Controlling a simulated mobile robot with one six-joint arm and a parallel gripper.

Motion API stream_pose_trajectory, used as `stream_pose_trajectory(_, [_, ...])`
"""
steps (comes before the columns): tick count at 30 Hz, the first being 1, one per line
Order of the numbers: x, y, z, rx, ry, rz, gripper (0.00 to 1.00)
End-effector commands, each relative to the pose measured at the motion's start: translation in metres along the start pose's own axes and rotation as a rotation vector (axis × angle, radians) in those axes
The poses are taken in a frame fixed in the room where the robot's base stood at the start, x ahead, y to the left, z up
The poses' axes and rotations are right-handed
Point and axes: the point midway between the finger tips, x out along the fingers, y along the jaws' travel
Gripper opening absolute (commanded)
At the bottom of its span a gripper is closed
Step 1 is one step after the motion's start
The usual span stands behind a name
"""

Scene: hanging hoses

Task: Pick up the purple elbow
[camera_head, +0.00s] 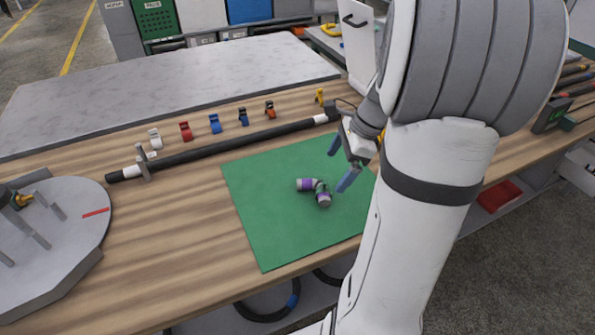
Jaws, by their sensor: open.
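The purple elbow (306,184) is a small bent pipe fitting with purple bands and grey ends. It lies on the green mat (262,222) on the wooden workbench. My gripper (341,164) is open, with blue-grey fingers pointing left and down. It is just to the right of the elbow and looks above the mat. One fingertip appears close to the elbow, but I cannot tell the exact gap. Nothing shows between the fingers. My arm hides the mat's right edge.
A black rod (232,143) lies in holders behind the mat, with several coloured clips in a row beyond it. A grey round fixture (78,235) stands at the left. Bare bench (170,225) lies between fixture and mat. Hoses hang below the front edge.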

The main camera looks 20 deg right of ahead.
Motion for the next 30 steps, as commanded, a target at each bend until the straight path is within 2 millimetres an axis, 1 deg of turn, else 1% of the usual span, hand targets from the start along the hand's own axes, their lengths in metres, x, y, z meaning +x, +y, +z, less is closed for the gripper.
stream_pose_trajectory(1, [0.005, -0.002, -0.004, 0.024, -0.006, 0.000, 0.98])
stream_pose_trajectory(3, [0.012, -0.003, -0.004, 0.036, -0.009, 0.000, 0.98])
stream_pose_trajectory(8, [0.030, -0.003, -0.004, 0.033, -0.008, 0.000, 0.98])
stream_pose_trajectory(15, [0.065, -0.004, -0.007, 0.032, -0.008, 0.001, 0.98])
stream_pose_trajectory(18, [0.074, -0.004, -0.006, 0.031, -0.006, 0.000, 0.98])
stream_pose_trajectory(21, [0.078, -0.004, -0.006, 0.031, -0.005, -0.002, 0.98])
stream_pose_trajectory(26, [0.077, -0.004, -0.006, 0.031, -0.005, -0.003, 0.98])
stream_pose_trajectory(27, [0.077, -0.004, -0.007, 0.031, -0.005, -0.003, 0.97])
stream_pose_trajectory(30, [0.077, -0.004, -0.007, 0.031, -0.005, -0.003, 0.89])
